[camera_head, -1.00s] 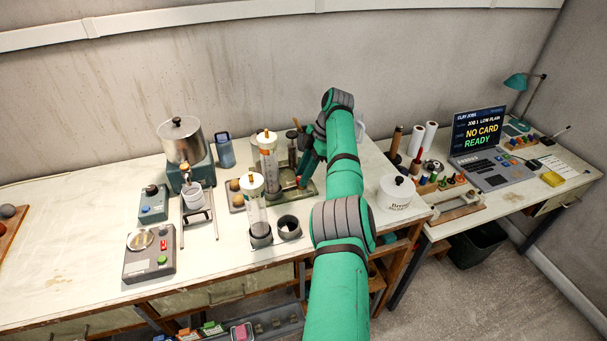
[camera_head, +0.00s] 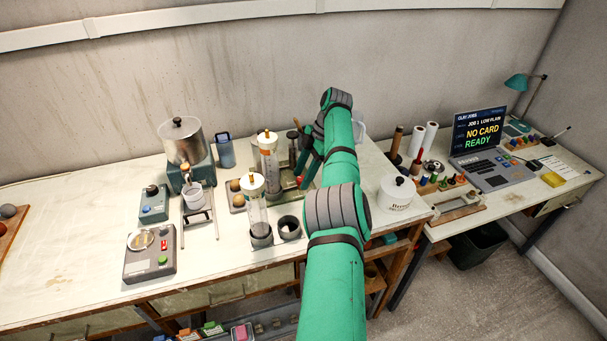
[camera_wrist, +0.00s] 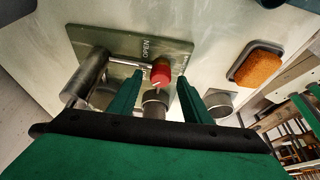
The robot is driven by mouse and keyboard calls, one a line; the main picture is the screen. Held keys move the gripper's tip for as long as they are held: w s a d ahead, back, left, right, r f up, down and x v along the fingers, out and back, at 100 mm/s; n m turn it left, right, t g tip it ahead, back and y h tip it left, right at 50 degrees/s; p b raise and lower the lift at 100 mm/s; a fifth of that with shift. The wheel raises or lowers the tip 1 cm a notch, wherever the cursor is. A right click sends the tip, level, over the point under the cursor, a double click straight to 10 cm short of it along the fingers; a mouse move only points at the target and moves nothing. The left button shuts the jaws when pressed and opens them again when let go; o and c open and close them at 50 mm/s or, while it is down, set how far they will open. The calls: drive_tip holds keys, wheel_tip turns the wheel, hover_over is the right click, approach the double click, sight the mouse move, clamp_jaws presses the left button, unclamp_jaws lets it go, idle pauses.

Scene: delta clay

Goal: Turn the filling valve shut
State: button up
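The filling valve's red knob (camera_wrist: 160,72), with a white mark on it, stands on a grey-green plate (camera_wrist: 128,44) in the wrist view. "OPEN" is printed on the plate to the left of the knob; other lettering to the right is partly hidden. My gripper (camera_wrist: 160,77) is open, with one finger on each side of the knob and a visible gap to each. In the head view my gripper (camera_head: 304,165) is over the plate (camera_head: 291,197) at the back of the bench, and my arm hides part of it.
A metal cylinder (camera_wrist: 85,78) lies left of the knob in the wrist view. An orange sponge (camera_wrist: 258,68) sits in a dish on the right. In the head view, clear tubes (camera_head: 257,212) stand left of my arm and a white lidded tub (camera_head: 397,196) stands right.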

sight(299, 179)
wheel_tip(299, 179, up, 3)
drive_tip(key=shift+r, duration=0.2)
drive_tip(key=shift+d+r, duration=0.1)
drive_tip(key=shift+d, duration=0.2)
drive_tip(key=shift+s+d+r, duration=0.1)
drive_tip(key=shift+r, duration=0.35)
drive_tip(key=shift+s+a+r, duration=0.15)
drive_tip(key=shift+s+a, duration=0.05)
drive_tip(key=shift+s, duration=0.2)
drive_tip(key=shift+s+a+r, duration=0.15)
drive_tip(key=shift+s+a, duration=0.05)
drive_tip(key=shift+s, duration=0.2)
drive_tip(key=s+r, duration=0.8)
drive_tip(key=s, duration=0.4)
drive_tip(key=shift+s, duration=0.1)
